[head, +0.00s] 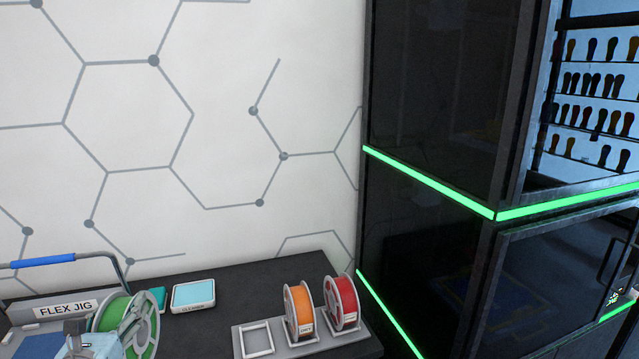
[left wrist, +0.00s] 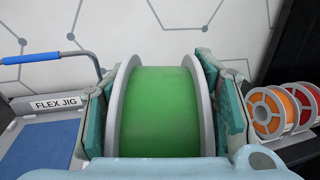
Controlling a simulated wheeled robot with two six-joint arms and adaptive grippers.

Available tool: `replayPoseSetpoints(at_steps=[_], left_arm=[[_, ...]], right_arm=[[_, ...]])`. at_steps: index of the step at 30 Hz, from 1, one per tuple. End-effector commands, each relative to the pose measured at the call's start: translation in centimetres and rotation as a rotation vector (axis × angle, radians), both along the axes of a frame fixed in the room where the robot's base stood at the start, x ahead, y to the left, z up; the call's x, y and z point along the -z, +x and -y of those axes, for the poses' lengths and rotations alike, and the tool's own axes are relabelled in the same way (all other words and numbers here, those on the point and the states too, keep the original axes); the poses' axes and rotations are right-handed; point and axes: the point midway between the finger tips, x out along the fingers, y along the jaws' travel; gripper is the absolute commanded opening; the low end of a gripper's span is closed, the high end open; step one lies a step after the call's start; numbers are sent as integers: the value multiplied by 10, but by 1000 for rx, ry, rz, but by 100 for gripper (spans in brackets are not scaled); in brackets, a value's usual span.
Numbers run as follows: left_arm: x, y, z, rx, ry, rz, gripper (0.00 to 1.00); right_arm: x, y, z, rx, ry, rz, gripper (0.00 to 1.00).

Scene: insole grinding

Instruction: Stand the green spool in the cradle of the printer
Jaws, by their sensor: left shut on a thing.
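The green spool (head: 141,331) has grey flanges and is at the bottom left in the head view. It fills the middle of the left wrist view (left wrist: 165,110), upright between the fingers. My left gripper (head: 117,314) is shut on it, with teal finger pads against both flanges in the left wrist view. Whether the spool's underside touches anything is hidden. I cannot make out the printer or its cradle for certain in either view. My right gripper is not in view.
A grey rack (head: 283,350) holds an orange spool (head: 299,312) and a red spool (head: 342,301); its left place is empty. A FLEX JIG board (head: 66,308) with a blue-handled bar stands left. A light-blue-topped device (head: 193,295) lies behind. A dark cabinet (head: 440,180) bounds the right.

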Motion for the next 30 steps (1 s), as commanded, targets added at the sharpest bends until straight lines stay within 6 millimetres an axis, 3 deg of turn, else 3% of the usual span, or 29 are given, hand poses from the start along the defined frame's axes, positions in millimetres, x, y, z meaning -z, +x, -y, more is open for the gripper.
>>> replayPoseSetpoints(at_steps=[5, 15, 21, 30], left_arm=[[2, -27, 29, 150, 7, -3, 0], [7, -89, 106, 533, 9, -7, 0], [6, -108, 128, 647, 0, 5, 0], [9, -152, 180, 909, 0, 7, 0]], right_arm=[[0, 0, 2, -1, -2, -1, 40], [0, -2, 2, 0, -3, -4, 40], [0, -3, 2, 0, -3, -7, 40], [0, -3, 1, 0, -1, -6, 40]])
